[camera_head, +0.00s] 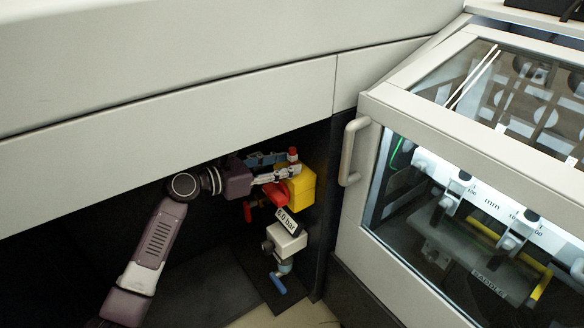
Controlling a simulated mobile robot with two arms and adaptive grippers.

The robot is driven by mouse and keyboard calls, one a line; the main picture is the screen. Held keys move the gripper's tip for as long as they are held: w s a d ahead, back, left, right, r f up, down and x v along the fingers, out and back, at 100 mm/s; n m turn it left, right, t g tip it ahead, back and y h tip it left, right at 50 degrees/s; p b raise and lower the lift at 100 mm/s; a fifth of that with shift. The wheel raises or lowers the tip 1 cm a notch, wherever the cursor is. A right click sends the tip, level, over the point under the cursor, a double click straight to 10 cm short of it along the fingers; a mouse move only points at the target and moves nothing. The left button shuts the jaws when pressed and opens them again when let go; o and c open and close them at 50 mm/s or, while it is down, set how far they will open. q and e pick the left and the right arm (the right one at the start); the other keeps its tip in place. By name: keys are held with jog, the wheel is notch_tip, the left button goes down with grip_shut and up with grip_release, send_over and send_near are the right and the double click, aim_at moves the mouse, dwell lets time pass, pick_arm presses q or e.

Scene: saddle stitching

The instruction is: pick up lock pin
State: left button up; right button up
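My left gripper (288,172) reaches in from the left under the machine's overhang, its fingers close against a yellow box (303,187). A small red-topped piece (292,154) stands up at the fingertips; it may be the lock pin, but it is too small to be sure. I cannot tell whether the fingers hold it. A red handle-like part (276,194) sits just below the fingers, at the left of the yellow box. The gripper partly hides the box and the blue part (262,160) behind it. My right gripper is not in view.
Below the box are a "6.0 bar" label (287,222), a pale valve block (286,240) and a blue lever (278,284). A pale panel overhangs my arm. At right stands a glazed machine cabinet with a handle (350,151). The dark recess at lower left is open.

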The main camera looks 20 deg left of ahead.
pick_arm(q)
jog(key=shift+w+d+f, duration=0.1)
jog(key=shift+w+d, duration=0.25)
jog(key=shift+w, duration=0.1)
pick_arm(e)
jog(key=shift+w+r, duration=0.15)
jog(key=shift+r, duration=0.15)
pick_arm(q)
grip_shut()
